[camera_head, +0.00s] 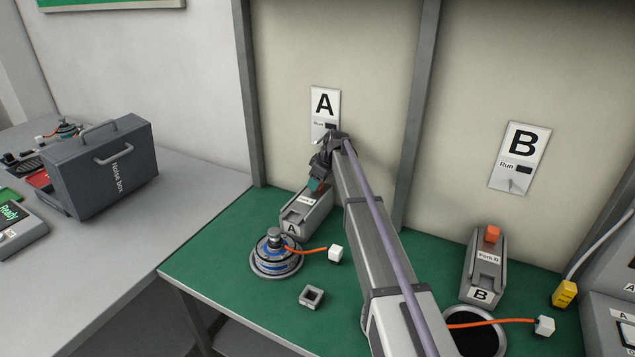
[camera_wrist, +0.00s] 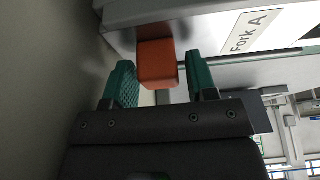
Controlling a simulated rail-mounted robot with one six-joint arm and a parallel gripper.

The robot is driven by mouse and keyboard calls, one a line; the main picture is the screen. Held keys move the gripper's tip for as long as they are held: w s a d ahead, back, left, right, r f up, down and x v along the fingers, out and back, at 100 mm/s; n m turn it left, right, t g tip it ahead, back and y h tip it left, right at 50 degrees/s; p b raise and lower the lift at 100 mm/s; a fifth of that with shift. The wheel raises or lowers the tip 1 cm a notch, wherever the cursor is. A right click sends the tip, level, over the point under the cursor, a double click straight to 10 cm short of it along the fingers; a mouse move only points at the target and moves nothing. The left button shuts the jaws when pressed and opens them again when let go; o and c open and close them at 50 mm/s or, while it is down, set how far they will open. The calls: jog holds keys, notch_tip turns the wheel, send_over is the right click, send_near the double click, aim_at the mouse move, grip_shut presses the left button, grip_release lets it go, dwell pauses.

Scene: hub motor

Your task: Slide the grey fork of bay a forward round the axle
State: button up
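The grey fork of bay A (camera_head: 308,218) sits at the back of the green bench. Its "Fork A" label (camera_wrist: 254,30) shows in the wrist view. Its orange knob (camera_wrist: 157,66) stands between the teal fingers of my gripper (camera_wrist: 161,72), with a gap on the right finger's side. My gripper (camera_head: 316,184) is open at the knob in the head view, and partly hides it. The hub motor (camera_head: 276,258) lies in front of fork A, with its axle (camera_head: 274,236) standing up. The fork's front end is close to the motor.
An orange cable runs from the motor to a white connector (camera_head: 335,254). A small grey square frame (camera_head: 312,297) lies in front. Panel A (camera_head: 325,115) is on the wall behind. Fork B (camera_head: 484,268) stands at the right, beyond my arm. The left bench holds a noise box (camera_head: 105,165).

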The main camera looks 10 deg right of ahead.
aim_at(298, 204)
grip_shut()
jog(key=s+a, duration=0.2)
jog(key=s, duration=0.1)
jog(key=s+a, duration=0.2)
jog(key=s, duration=0.1)
jog(key=s+a, duration=0.2)
jog(key=shift+s+a, duration=0.25)
jog(key=shift+s, duration=0.15)
jog(key=shift+o, duration=1.1)
grip_release()
jog(key=shift+a, duration=0.1)
jog(key=shift+r, duration=0.1)
jog(key=p+v, duration=1)
jog(key=shift+r, duration=0.3)
